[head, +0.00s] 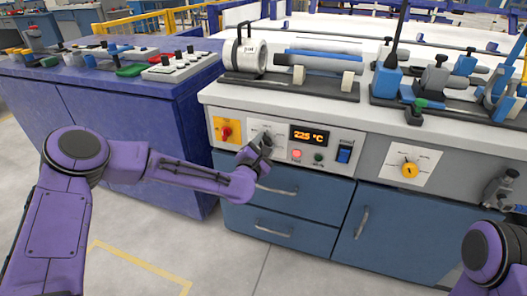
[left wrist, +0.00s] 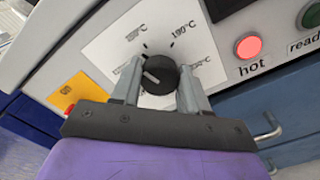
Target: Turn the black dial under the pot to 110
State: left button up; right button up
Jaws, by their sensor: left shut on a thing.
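The black dial (left wrist: 160,72) sits on a white scale plate (left wrist: 105,45) with printed temperatures, one reading 180°C. A pale line marks the dial's left part. My left gripper (head: 260,145) is shut on the dial, one finger on each side. In the head view the gripper hides the dial, and the white plate (head: 255,126) shows behind it. The lit display (head: 309,135) reads 225 °C. I see no clear pot; a white cylinder with a black handle (head: 249,57) stands on the bench above.
A red switch on a yellow plate (head: 226,131) is left of the dial. A red hot lamp (left wrist: 248,47), a green ready button (left wrist: 312,15) and a blue switch (head: 344,153) are to its right. A yellow knob (head: 409,170) is farther right. Blue drawers (head: 275,205) lie below.

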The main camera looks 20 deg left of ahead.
pick_arm(q)
jog(key=shift+f+n+b, duration=0.1)
jog(key=shift+n+b, duration=3.6)
jog(key=shift+n, duration=0.5)
jog(key=o, duration=1)
jog(key=shift+o, duration=0.2)
jog(key=s+p, duration=0.1)
jog(key=s, duration=0.9)
jog(key=shift+s+a, duration=0.25)
jog(key=shift+s, duration=0.05)
